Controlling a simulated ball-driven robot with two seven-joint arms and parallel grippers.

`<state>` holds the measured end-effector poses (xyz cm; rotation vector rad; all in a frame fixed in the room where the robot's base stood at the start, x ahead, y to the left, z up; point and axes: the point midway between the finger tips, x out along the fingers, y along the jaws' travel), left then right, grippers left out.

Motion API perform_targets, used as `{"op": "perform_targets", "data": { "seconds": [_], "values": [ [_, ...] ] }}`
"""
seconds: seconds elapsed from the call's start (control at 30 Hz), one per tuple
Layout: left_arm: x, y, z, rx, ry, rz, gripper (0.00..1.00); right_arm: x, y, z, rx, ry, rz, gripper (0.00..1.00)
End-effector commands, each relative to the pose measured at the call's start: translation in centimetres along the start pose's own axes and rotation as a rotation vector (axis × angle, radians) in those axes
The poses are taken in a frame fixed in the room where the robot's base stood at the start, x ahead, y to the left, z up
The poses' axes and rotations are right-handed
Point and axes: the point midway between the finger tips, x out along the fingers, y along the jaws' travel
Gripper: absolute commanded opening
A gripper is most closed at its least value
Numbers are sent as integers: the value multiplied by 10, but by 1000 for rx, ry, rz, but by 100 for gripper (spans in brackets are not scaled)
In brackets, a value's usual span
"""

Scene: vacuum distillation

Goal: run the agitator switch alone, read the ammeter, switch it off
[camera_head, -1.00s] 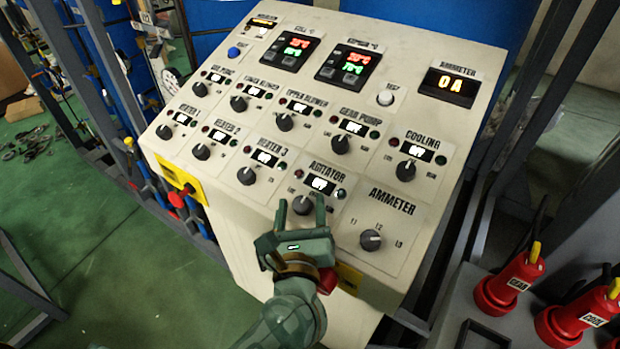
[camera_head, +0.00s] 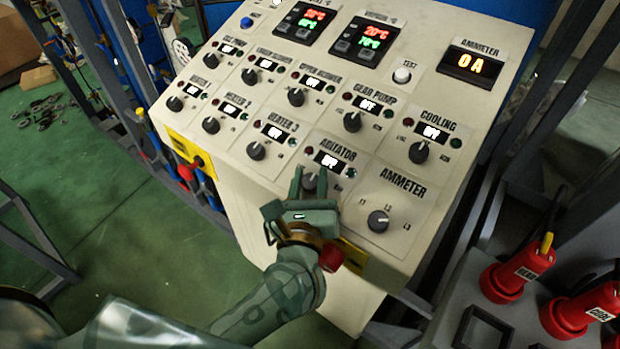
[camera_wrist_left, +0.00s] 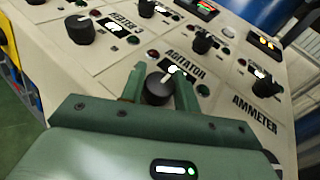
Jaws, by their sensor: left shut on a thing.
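The agitator switch (camera_head: 311,182) is a round black knob on the sloped cream control panel, under the AGITATOR label and a small lit display (camera_head: 328,160). My green left gripper (camera_head: 309,180) has its two fingers on either side of this knob and is shut on it. In the left wrist view the agitator switch (camera_wrist_left: 157,90) sits between the fingertips, with a white pointer mark on its top. The ammeter (camera_head: 474,65) at the panel's top right reads 0A in orange digits. My right gripper is not in view.
The ammeter selector knob (camera_head: 378,221) is close to the right of my gripper. The heater 3 knob (camera_head: 256,151) is to the left, the gear pump knob (camera_head: 352,122) above. A red button (camera_head: 331,258) is on the panel's front, beside my wrist. Red plugs (camera_head: 516,275) stand at the right.

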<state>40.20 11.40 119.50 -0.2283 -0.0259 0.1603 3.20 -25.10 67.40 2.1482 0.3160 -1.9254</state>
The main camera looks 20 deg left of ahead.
Motion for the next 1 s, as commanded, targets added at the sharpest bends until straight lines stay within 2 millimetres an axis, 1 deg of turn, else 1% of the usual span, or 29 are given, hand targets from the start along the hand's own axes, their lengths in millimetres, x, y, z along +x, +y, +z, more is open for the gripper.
{"op": "perform_targets", "data": {
  "seconds": [0.27, 0.57, 0.77, 1.0],
  "values": [
    [0, 1, 1, 56, 3, -157, 8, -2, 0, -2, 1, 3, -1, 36],
    [1, 1, 0, 146, 14, -421, 8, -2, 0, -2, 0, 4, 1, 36],
    [1, 1, -1, 204, 22, -597, 8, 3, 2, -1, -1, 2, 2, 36],
    [1, 1, -2, 264, 29, -778, 8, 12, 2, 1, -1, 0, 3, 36]
  ]
}}
